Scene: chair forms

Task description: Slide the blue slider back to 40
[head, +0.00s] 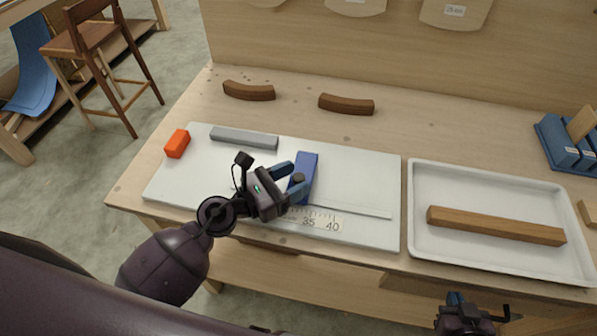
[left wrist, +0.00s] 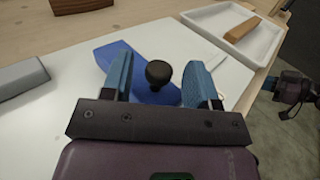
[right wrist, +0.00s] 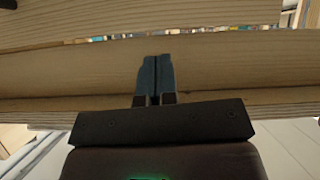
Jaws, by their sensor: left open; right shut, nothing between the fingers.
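The blue slider (head: 306,167) lies on the white board (head: 360,175), with a dark round knob near its front end. The knob (left wrist: 158,73) shows in the left wrist view between my left gripper's fingers. My left gripper (head: 290,178) is open, its fingers on either side of the knob; I cannot tell if they touch it. The printed scale (head: 318,221) along the front of the board shows 35 and 40; its left part is hidden by my left arm. The slider's front end is partly hidden. My right gripper (right wrist: 155,78) is shut and empty, in front of the table edge.
A grey bar (head: 244,137) and an orange block (head: 177,144) are on the board's left. A white tray (head: 415,200) with a wooden bar (head: 495,226) stands to the right. Two curved brown pieces (head: 347,104) lie behind. A blue rack (head: 565,150) is at far right.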

